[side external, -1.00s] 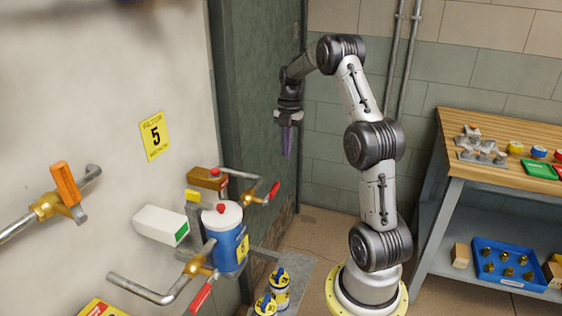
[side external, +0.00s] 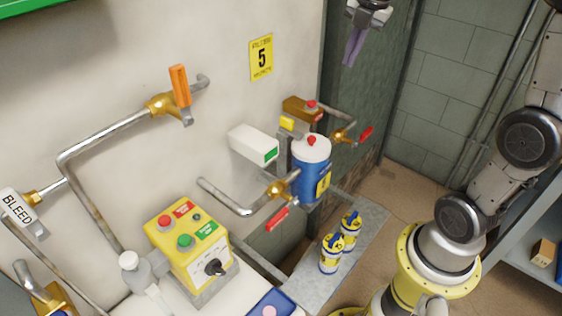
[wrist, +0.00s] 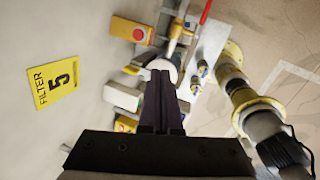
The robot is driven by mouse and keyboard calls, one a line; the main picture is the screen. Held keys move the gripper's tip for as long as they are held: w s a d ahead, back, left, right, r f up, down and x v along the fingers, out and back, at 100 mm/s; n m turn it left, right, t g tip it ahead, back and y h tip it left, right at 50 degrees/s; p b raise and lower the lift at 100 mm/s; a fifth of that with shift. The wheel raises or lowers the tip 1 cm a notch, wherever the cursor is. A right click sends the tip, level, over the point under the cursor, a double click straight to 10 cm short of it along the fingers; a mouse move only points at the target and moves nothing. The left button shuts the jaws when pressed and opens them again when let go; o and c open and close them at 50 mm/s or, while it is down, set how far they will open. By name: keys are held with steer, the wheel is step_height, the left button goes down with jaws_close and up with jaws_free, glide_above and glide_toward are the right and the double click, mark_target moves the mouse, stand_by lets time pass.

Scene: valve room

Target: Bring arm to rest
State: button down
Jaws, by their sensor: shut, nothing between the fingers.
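My gripper (side external: 352,46) is at the top of the side external view, pointing down, with its dark purple fingers together and nothing between them. It hangs in free air, above and to the right of the blue filter canister (side external: 311,168) and clear of the wall. In the wrist view my gripper's fingers (wrist: 161,80) are closed side by side and overlap the white canister lid from above.
Red-handled valves (side external: 277,218) and pipes stick out around the canister. A yellow control box (side external: 188,245) stands at lower left. Two yellow-and-blue cartridges (side external: 331,253) stand on a grey shelf (side external: 362,248). A "5" sign (side external: 261,57) is on the wall. A bench edge shows at right.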

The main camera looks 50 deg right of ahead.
steer(key=s+a+m+t, duration=0.2)
steer(key=s+a+m, duration=0.4)
steer(key=s+a, duration=0.45)
steer(key=s+a+f+m, duration=0.3)
steer(key=s+f+m, duration=0.3)
steer(key=m, duration=0.8)
steer(key=shift+s+f+t+y, duration=0.3)
steer(key=shift+s, duration=0.25)
